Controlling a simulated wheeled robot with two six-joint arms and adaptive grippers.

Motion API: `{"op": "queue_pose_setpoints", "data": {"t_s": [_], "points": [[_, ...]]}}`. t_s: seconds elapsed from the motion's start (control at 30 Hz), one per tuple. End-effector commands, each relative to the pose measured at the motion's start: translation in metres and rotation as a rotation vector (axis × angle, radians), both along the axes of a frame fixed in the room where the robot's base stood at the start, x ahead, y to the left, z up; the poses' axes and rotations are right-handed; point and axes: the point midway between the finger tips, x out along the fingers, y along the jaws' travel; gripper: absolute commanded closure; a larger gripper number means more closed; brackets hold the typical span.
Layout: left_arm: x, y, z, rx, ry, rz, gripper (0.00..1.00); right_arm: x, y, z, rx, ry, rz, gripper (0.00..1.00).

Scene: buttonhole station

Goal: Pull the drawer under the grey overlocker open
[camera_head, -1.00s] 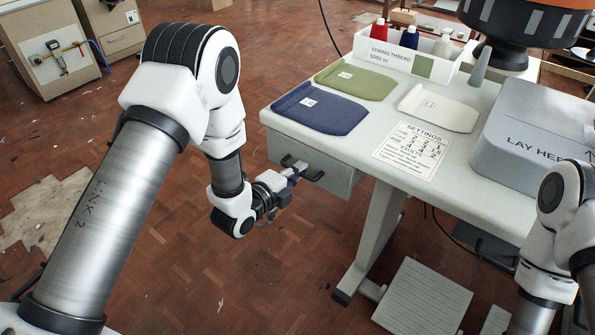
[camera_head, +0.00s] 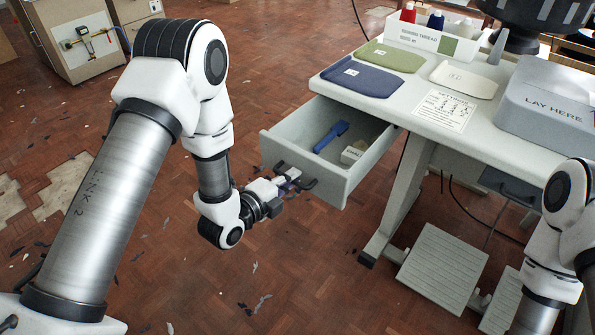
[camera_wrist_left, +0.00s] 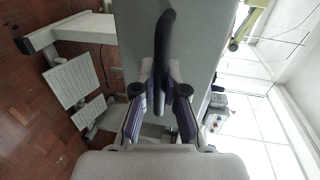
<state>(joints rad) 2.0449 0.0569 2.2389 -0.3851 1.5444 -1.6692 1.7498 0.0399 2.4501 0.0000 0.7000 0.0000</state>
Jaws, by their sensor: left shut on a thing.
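The grey drawer (camera_head: 277,150) under the table is pulled out, its inside showing. Its black handle (camera_head: 311,184) is on the drawer front and also shows in the left wrist view (camera_wrist_left: 166,35). My left gripper (camera_head: 290,180) is shut on the handle; in the wrist view its fingers (camera_wrist_left: 160,98) sit on either side of the bar. The drawer holds a blue tool (camera_head: 331,137) and a small pale box (camera_head: 352,154). I cannot make out a grey overlocker on the table. My right gripper is out of view.
The table (camera_head: 410,107) bears blue (camera_head: 360,80) and green cloth pieces (camera_head: 390,57), a settings sheet (camera_head: 443,110), a thread box (camera_head: 425,42) and a grey "LAY HERE" block (camera_head: 550,95). A pedal (camera_head: 443,268) stands below. Floor left of the drawer is clear but for scraps.

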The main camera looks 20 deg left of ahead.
Motion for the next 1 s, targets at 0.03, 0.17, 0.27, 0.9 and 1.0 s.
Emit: {"op": "queue_pose_setpoints", "data": {"t_s": [0.03,0.17,0.27,0.9,1.0], "points": [[-0.005,0.002,0.000,-0.001,0.002,0.001,1.00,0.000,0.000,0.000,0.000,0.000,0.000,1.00],[-0.015,0.005,0.000,-0.001,0.001,0.000,1.00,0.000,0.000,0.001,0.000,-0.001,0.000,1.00],[-0.019,0.007,0.000,-0.001,0.001,0.000,1.00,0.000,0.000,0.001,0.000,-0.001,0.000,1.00],[-0.020,0.007,0.000,0.000,0.000,0.000,0.64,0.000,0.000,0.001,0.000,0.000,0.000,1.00],[-0.020,0.007,0.000,0.000,0.000,0.000,0.64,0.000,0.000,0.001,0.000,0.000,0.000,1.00]]}}
